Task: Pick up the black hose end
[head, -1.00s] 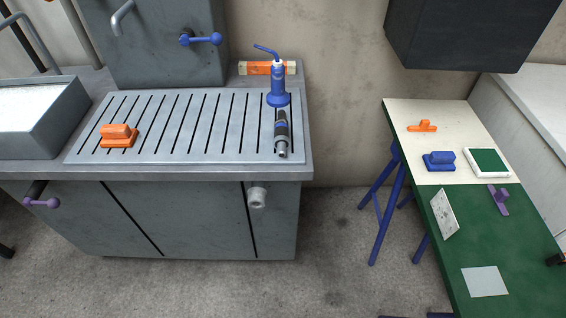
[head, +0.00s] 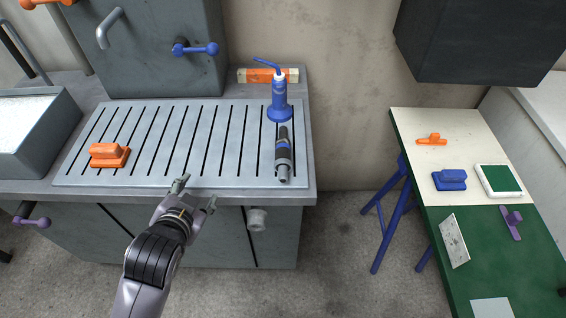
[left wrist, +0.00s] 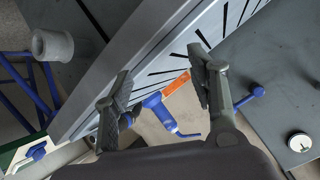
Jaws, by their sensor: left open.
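The black hose end (head: 283,155), a dark cylinder with a grey metal tip, lies on the right part of the slotted metal worktop (head: 205,172), in front of the blue bottle (head: 279,102). My right gripper is not in view.
An orange block with a handle (head: 109,155) sits on the worktop's left. A grey pipe stub (head: 257,218) sticks out below the front edge. An orange-and-white bar (head: 267,75) lies behind the bottle. A green-and-cream table (head: 500,245) with several items stands at the right, past a floor gap.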

